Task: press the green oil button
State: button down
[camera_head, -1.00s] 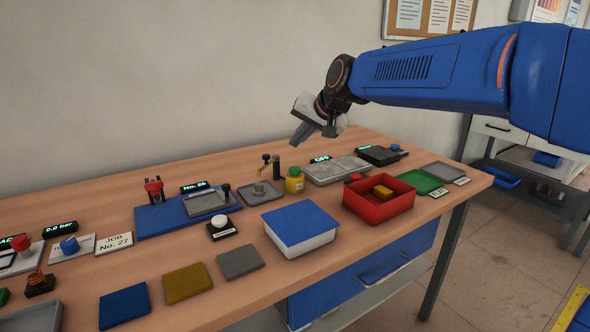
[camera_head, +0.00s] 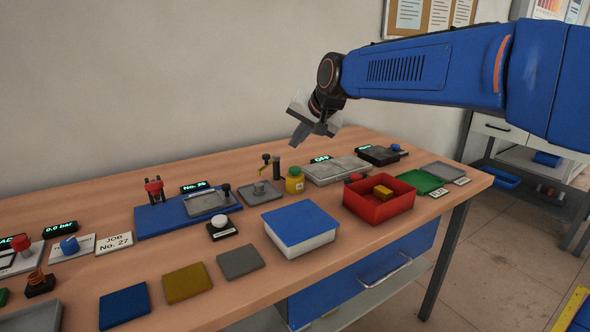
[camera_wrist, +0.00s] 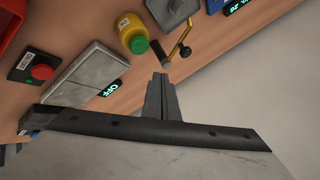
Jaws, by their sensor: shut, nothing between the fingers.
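A yellow container (camera_head: 294,186) with a green round top (camera_head: 295,171) stands upright toward the back of the bench. In the wrist view the green top (camera_wrist: 139,45) faces the camera, above the yellow body (camera_wrist: 129,25). The green top is the only green button-like part I can make out by the gripper; no oil label is readable. My gripper (camera_head: 296,143) is shut and empty, above the bench and tilted downward. In the wrist view its fingertips (camera_wrist: 162,77) appear below and right of the green top, apart from it.
A dark post (camera_head: 277,171) and a brass lever (camera_head: 266,162) stand left of the container. A grey plate with an OFF display (camera_head: 321,159) lies to its right. A red button (camera_wrist: 42,72) and a red bin (camera_head: 379,209) are farther right. Air above the bench is clear.

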aim_at(296, 170)
jog(key=shift+w+a+r+m+t+h, duration=0.1)
jog(key=shift+r+m+t+h, duration=0.4)
jog(key=shift+r+m+h, duration=0.6)
jog(key=shift+a+r+m+t+h, duration=0.1)
jog(key=shift+r+m+t+h, duration=0.45)
jog(key=shift+r+m, duration=0.55)
jog(key=shift+f, duration=0.4)
jog(key=shift+f, duration=4.3)
jog(key=shift+f, duration=0.2)
jog(key=shift+f, duration=0.2)
jog(key=shift+f, duration=0.5)
jog(key=shift+r, duration=0.95)
